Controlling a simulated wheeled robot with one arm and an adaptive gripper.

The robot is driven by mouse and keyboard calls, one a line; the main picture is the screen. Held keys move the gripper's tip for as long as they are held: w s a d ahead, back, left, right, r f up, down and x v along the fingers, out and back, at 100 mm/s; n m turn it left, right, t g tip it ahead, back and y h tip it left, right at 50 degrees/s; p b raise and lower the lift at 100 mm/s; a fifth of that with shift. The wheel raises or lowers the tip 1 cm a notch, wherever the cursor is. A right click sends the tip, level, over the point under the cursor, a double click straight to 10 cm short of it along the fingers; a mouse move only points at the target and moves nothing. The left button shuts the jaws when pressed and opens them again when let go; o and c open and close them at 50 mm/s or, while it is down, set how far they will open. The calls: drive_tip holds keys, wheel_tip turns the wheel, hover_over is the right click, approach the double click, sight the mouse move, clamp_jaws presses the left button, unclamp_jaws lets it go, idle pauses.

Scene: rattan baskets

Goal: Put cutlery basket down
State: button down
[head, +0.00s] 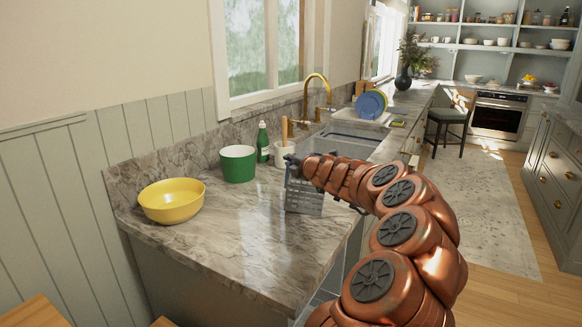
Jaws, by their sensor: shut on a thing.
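The cutlery basket (303,199) is a grey, perforated basket near the front right edge of the marble counter (222,240). My gripper (290,161) is shut on it at its upper left part. The basket looks upright. I cannot tell whether its bottom touches the counter or hangs just above it. My copper arm comes in from the lower right and hides part of the basket's right side.
A yellow bowl (172,203), a green pot (238,165), a green bottle (263,143) and a white utensil holder (284,152) stand along the back. The sink (345,137) and blue plates (370,104) lie beyond. The counter's front left is clear.

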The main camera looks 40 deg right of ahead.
drive_tip(key=shift+f, duration=0.45)
drive_tip(key=c, duration=1.3)
unclamp_jaws()
drive_tip(key=shift+o, duration=0.2)
drive_tip(key=v, duration=1.2)
drive_tip(key=shift+a, duration=0.1)
